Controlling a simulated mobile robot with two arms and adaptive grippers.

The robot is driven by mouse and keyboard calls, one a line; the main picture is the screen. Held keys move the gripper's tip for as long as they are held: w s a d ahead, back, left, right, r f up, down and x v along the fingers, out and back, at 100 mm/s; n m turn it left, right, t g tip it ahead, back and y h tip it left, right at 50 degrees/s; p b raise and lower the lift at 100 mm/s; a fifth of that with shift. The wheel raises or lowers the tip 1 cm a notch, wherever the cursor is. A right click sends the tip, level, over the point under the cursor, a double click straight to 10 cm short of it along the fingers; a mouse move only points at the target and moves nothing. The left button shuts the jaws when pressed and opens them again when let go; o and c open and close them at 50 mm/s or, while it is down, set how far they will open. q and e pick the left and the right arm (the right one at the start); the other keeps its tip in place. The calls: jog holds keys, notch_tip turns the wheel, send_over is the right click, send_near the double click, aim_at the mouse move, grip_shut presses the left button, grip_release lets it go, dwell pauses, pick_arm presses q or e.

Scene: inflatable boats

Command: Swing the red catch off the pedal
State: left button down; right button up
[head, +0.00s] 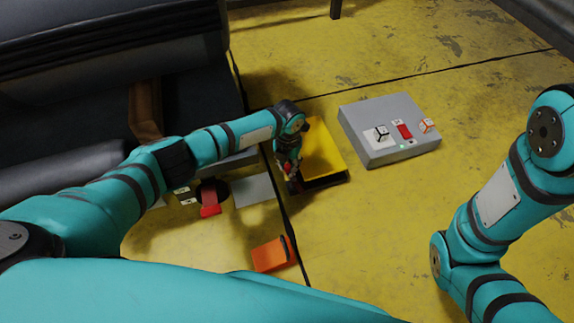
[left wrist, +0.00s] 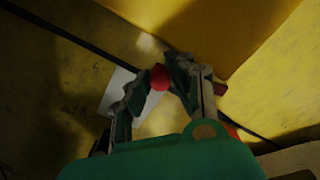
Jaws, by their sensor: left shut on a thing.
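The pedal (head: 325,148) is a yellow slanted plate on a dark base on the floor; its yellow face also fills the top of the left wrist view (left wrist: 215,30). The red catch (left wrist: 160,77) shows as a round red knob between my left fingertips. My left gripper (head: 290,172) is at the pedal's left side, pointing down and shut on the catch. In the head view the gripper hides most of the catch, and only bits of red show. I cannot tell how far the catch is turned. My right arm shows at the right, with its gripper out of frame.
A grey control box (head: 375,150) with switches and a green light stands right of the pedal. A red part (head: 210,198), a grey plate (head: 255,190) and an orange piece (head: 272,254) lie left and nearer. The dark inflatable boat (head: 110,65) blocks the far left.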

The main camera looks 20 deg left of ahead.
pick_arm(q)
jog(key=shift+d, duration=0.15)
jog(key=c, duration=1.2)
grip_release()
jog(key=shift+w+d+r, duration=0.1)
jog(key=shift+o, duration=0.2)
jog(key=shift+r, duration=3.9)
jog(key=shift+a, duration=0.2)
jog(key=shift+c, duration=0.3)
